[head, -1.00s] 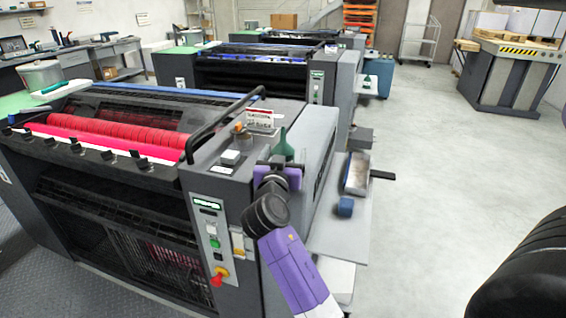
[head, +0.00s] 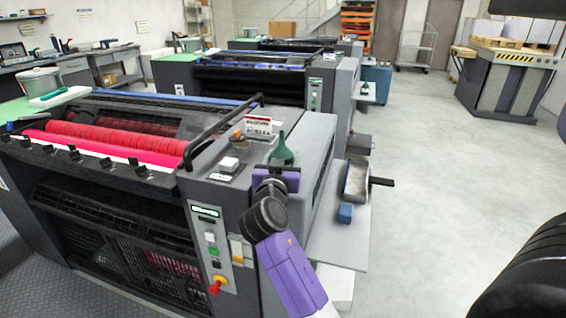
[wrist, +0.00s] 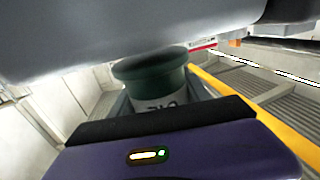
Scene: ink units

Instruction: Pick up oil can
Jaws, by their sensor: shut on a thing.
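The oil can is green with a pointed spout; in the head view its top (head: 281,152) shows above my gripper, in front of the near press's right-hand end. My gripper (head: 277,170) is shut on the oil can, its purple body hiding the can's lower part. In the wrist view the green can (wrist: 150,68) with a pale lettered label stands between a large grey blurred shape above and my gripper's dark pad (wrist: 160,118). I cannot tell whether the can touches a surface beneath.
The near press (head: 235,170) has a black handrail (head: 225,130) and a white-and-red sign (head: 257,127) close by. A side shelf (head: 335,235) holds a blue block (head: 345,213) and a metal tray (head: 357,180). The floor (head: 430,180) to the right is clear.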

